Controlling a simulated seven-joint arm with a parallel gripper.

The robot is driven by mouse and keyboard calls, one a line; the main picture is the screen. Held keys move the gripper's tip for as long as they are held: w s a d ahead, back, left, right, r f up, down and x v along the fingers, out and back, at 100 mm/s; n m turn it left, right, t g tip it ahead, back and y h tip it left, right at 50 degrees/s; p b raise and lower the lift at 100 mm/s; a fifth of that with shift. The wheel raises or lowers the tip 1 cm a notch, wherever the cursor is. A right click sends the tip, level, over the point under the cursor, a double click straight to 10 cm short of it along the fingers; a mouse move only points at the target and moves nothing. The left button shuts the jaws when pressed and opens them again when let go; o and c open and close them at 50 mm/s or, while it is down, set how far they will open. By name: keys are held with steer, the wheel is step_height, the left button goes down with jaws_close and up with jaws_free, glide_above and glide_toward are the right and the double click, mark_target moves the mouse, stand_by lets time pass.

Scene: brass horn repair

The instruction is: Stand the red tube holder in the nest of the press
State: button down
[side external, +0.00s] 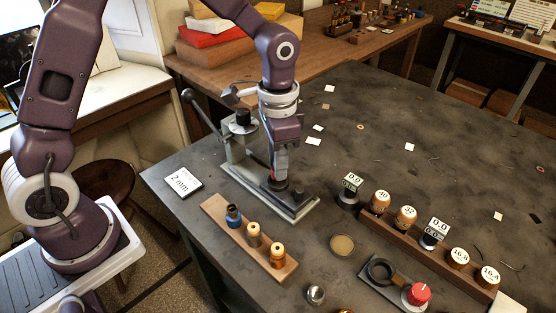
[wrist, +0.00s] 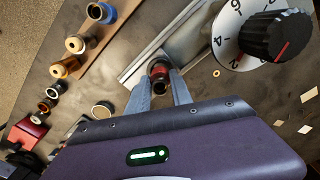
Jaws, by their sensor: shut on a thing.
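The red tube holder (wrist: 159,68) shows between my fingertips in the wrist view, its red band and dark open end visible. My gripper (wrist: 160,82) is shut on it; it also shows in the side view (side external: 279,176), pointing down low over the base of the press. The press (side external: 239,154) stands on the dark table with its grey base plate (side external: 307,211) and a lever at the left. The nest is largely hidden by my gripper and the holder. I cannot tell whether the holder touches the nest or is fully seated in it.
A wooden rack (side external: 215,207) with a blue-topped tube and two brass ones stands in front of the press. A longer rack (side external: 468,277) of labelled pieces is at the right. A numbered dial (wrist: 275,40) is close to my gripper. Table beyond the press is mostly clear.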

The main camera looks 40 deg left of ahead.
steer(key=shift+f, duration=1.2)
steer(key=c, duration=0.7)
jaws_free()
steer(key=shift+c, duration=0.2)
steer(key=shift+r, duration=3.55)
